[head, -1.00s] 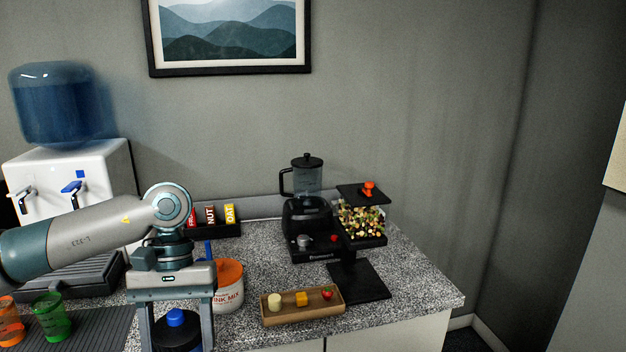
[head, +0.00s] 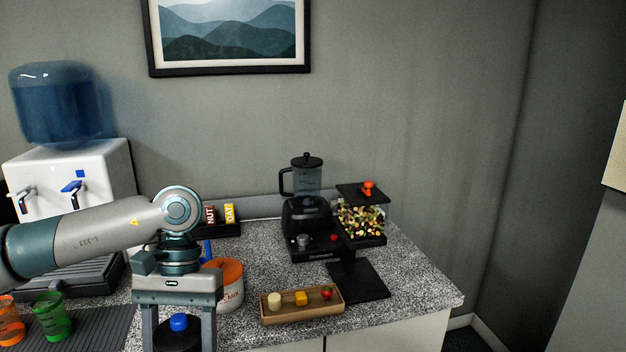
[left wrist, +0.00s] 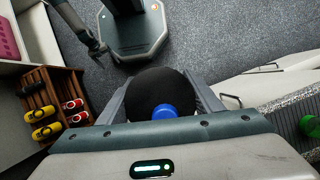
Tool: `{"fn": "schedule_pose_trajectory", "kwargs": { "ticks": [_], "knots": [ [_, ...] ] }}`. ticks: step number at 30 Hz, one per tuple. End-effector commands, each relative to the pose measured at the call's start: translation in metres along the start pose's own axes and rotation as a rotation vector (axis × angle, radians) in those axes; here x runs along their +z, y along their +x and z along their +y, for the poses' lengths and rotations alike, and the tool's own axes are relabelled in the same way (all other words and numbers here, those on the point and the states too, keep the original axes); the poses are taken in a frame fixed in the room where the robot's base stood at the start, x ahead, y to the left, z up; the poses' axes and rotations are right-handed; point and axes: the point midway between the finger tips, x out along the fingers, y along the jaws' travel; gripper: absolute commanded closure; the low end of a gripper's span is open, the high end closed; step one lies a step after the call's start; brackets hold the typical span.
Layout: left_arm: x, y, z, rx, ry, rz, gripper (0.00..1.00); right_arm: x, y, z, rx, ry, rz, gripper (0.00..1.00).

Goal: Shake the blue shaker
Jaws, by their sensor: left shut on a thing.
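My left gripper (head: 179,338) is shut on the shaker, its two fingers on either side of it. Only the shaker's black lid with a blue cap (head: 179,322) shows at the bottom edge of the head view; its body is cut off there. The left wrist view shows the round black lid and blue cap (left wrist: 164,111) between the fingers, with the body hidden beneath. A dark arm end that looks like my right gripper (left wrist: 97,50) hangs far off in the left wrist view, too small to read its jaws.
Behind the gripper are an orange-lidded tub (head: 231,290) and a bar box (head: 228,229). A wooden tray (head: 303,311), blender (head: 307,215) and dispenser (head: 361,218) stand to the right. Green (head: 51,318) and orange (head: 10,325) cups stand left. A bottle rack (left wrist: 50,100) shows in the wrist view.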

Motion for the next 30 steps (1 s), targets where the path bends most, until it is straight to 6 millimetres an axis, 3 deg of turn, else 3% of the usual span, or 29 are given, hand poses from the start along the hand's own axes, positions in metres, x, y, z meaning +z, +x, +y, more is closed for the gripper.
{"fn": "schedule_pose_trajectory", "kwargs": {
  "ticks": [3,6,8,11,15,16,20,22,24,27,29,30],
  "knots": [
    [0.001,-0.009,0.001,0.006,0.003,0.011,0.93,-0.001,-0.001,0.000,0.000,0.000,0.000,0.19],
    [0.020,-0.054,0.003,0.009,0.007,0.017,0.93,-0.002,0.000,0.000,0.000,0.000,0.002,0.19],
    [0.027,-0.071,0.002,0.008,0.004,0.012,0.93,-0.003,0.001,0.000,0.000,0.000,0.003,0.19],
    [0.026,-0.066,0.000,0.004,0.001,0.006,0.93,-0.004,0.001,0.000,0.000,0.000,0.004,0.19],
    [0.003,-0.007,-0.001,0.000,-0.002,0.000,0.93,-0.003,0.001,0.001,0.001,-0.001,0.003,0.19],
    [0.000,-0.002,0.000,0.003,0.000,0.005,0.93,-0.002,0.000,0.001,0.001,-0.001,0.002,0.19],
    [0.003,-0.015,0.002,0.007,0.003,0.014,0.93,-0.002,0.000,0.000,0.000,0.000,0.001,0.19],
    [0.017,-0.049,0.003,0.009,0.006,0.017,0.93,-0.002,0.000,-0.001,0.000,0.001,0.002,0.19],
    [0.027,-0.071,0.002,0.008,0.004,0.012,0.93,-0.002,0.000,-0.001,-0.001,0.001,0.002,0.19],
    [0.026,-0.066,0.000,0.004,0.001,0.006,0.93,-0.001,0.000,-0.001,-0.001,0.001,0.001,0.19],
    [0.018,-0.044,-0.001,0.001,-0.001,0.001,0.93,0.001,0.000,-0.001,-0.001,0.001,-0.001,0.19],
    [0.010,-0.023,-0.001,0.000,-0.001,0.000,0.93,0.002,-0.001,-0.001,-0.001,0.001,-0.002,0.19]
  ]
}}
